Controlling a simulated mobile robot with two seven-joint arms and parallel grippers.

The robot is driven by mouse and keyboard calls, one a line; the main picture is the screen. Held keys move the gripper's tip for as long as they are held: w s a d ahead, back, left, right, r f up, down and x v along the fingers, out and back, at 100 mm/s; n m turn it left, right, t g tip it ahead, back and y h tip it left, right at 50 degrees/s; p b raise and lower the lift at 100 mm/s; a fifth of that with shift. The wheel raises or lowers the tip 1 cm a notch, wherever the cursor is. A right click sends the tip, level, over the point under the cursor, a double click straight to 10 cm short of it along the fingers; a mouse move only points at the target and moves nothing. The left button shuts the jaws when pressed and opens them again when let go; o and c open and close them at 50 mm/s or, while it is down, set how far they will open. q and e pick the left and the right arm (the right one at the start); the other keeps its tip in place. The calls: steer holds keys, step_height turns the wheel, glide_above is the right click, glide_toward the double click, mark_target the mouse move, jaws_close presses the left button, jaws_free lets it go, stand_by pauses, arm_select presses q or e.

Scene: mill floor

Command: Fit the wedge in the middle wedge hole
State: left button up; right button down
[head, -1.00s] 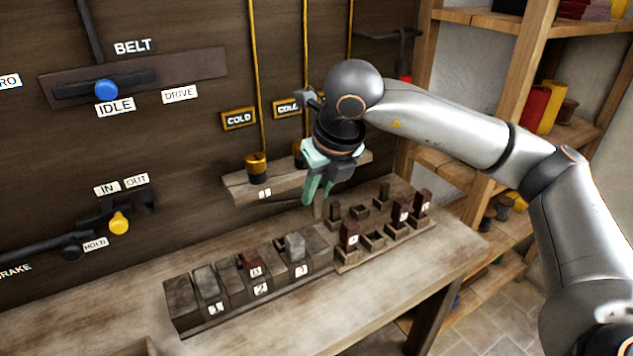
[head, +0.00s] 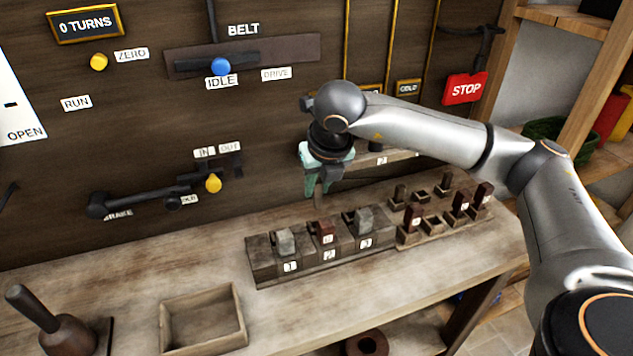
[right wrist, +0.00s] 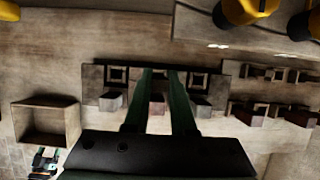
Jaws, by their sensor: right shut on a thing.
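My right gripper (head: 318,190) is shut on a small brownish wedge (head: 318,196), partly hidden by the fingers. It holds the wedge upright, apparently just above the back of the block row (head: 262,262) marked 1, 2 and 3. The row has grey pieces at 1 and 3 and a dark red piece (head: 324,232) at 2. In the right wrist view, square holes show behind the left (right wrist: 117,74) and right pieces. The green fingers (right wrist: 158,75) cover the middle hole there. I cannot tell whether the wedge touches the block. My left gripper is out of view.
A rack (head: 437,228) with several dark pieces stands right of the row. An empty wooden tray (head: 165,322) and a mallet (head: 45,320) are at the left front. A ledge (head: 400,157) juts from the wall behind. The bench between the row and tray is clear.

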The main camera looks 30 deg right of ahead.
mark_target(319, 205)
steer(key=shift+f+b, duration=0.35)
steer(key=shift+f, duration=0.5)
steer(key=shift+f+b, duration=0.55)
steer(key=shift+f, duration=0.7)
steer(key=shift+f+b, duration=0.6)
steer(key=shift+f, duration=0.3)
steer(key=shift+f+b, duration=0.6)
steer(key=shift+b, duration=0.05)
steer(key=shift+f, duration=0.15)
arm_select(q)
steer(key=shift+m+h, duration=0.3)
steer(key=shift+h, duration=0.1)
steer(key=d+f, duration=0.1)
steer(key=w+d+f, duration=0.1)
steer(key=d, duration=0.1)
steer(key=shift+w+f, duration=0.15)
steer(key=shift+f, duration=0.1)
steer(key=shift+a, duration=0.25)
arm_select(e)
steer(key=c, duration=0.7)
jaws_free()
steer(key=shift+f, duration=0.1)
steer(key=shift+o, duration=0.2)
